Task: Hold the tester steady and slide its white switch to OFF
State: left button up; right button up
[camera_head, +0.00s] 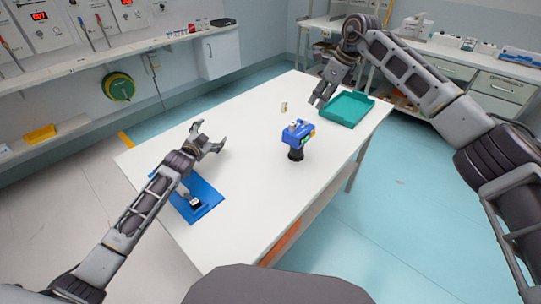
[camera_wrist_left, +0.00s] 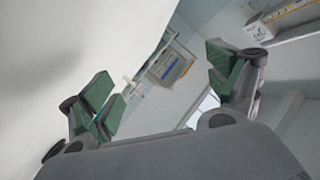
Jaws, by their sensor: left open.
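A blue device (camera_head: 298,132) with green and orange parts, likely the tester, stands on a short black base (camera_head: 295,154) near the middle of the white table. Its white switch is too small to make out for sure. My left gripper (camera_head: 212,137) is open and empty above the table, to the left of the blue device and apart from it. Its two green-padded fingers are spread in the left wrist view (camera_wrist_left: 165,88), with no tester between them. My right gripper (camera_head: 318,102) hangs beyond the device, near the teal tray; its finger gap is unclear.
The teal tray (camera_head: 331,117) lies at the table's far right. A blue mat (camera_head: 209,208) with a small black-and-white item (camera_head: 195,202) lies under my left forearm. A small pale item (camera_head: 284,107) stands behind the device. The white table (camera_head: 240,190) is otherwise mostly clear.

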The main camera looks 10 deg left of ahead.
aim_at(295, 135)
pick_arm(q)
jog(key=s+d+h, duration=0.1)
jog(key=d, duration=0.4)
jog(key=s+d+r+h, duration=0.1)
jog(key=s+d+h, duration=0.1)
jog(key=d, duration=0.2)
jog(key=s+d+h, duration=0.1)
jog(key=s+d, duration=0.1)
jog(key=d, duration=0.3)
jog(key=shift+d+r+n+h, duration=0.15)
jog(key=shift+d+n+h, duration=0.15)
jog(key=shift+d, duration=0.05)
jog(key=s+d+r+n+h, duration=0.1)
jog(key=s+d+r+h, duration=0.1)
jog(key=s+d, duration=0.5)
jog(key=d+h, duration=0.1)
jog(key=d, duration=0.2)
jog(key=shift+s+d+g+h, duration=0.15)
jog(key=shift+d+g+h, duration=0.15)
jog(key=shift+d+h, duration=0.1)
jog(key=shift+r, duration=0.1)
jog(key=shift+x, duration=6.9)
jog(key=shift+a, duration=0.1)
